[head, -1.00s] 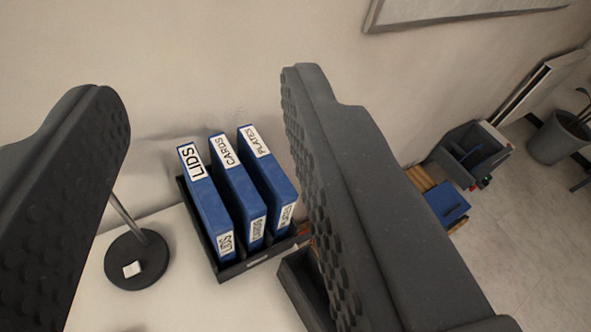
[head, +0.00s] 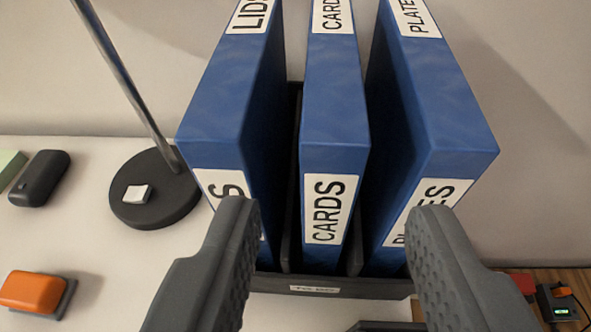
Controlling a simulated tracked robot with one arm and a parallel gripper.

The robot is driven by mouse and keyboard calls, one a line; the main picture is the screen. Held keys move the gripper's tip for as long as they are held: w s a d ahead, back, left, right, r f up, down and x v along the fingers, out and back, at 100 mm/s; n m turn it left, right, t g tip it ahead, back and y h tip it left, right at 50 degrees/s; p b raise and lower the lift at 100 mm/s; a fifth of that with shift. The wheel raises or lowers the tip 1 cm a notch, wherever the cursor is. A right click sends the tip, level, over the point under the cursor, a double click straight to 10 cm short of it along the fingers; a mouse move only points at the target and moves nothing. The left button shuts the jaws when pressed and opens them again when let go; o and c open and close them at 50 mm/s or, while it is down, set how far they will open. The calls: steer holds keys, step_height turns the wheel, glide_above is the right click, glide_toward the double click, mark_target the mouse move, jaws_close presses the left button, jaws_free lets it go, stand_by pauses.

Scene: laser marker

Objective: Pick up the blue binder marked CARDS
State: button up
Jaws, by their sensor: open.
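The blue binder marked CARDS (head: 335,130) stands upright in the middle of a black holder (head: 330,287), its label facing me. The blue LIDS binder (head: 232,110) stands to its left and the blue PLATES binder (head: 440,115) to its right, with narrow gaps between them. My gripper (head: 335,225) is open and empty. Its left finger overlaps the lower part of the LIDS binder in the picture and its right finger overlaps the PLATES binder's label. The CARDS binder shows between the fingers, and I see no contact with it.
A lamp base (head: 155,188) with a metal pole stands left of the holder. An orange object (head: 36,291) and a black rounded object (head: 40,178) lie further left on the white table (head: 105,270). A wall is behind. A small device with a green display (head: 560,309) is at lower right.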

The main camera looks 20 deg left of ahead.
mark_target(333, 113)
steer(key=b+x, duration=0.2)
steer(key=x, duration=1.1)
steer(key=shift+s+d+f, duration=0.1)
steer(key=shift+f, duration=0.1)
jaws_close()
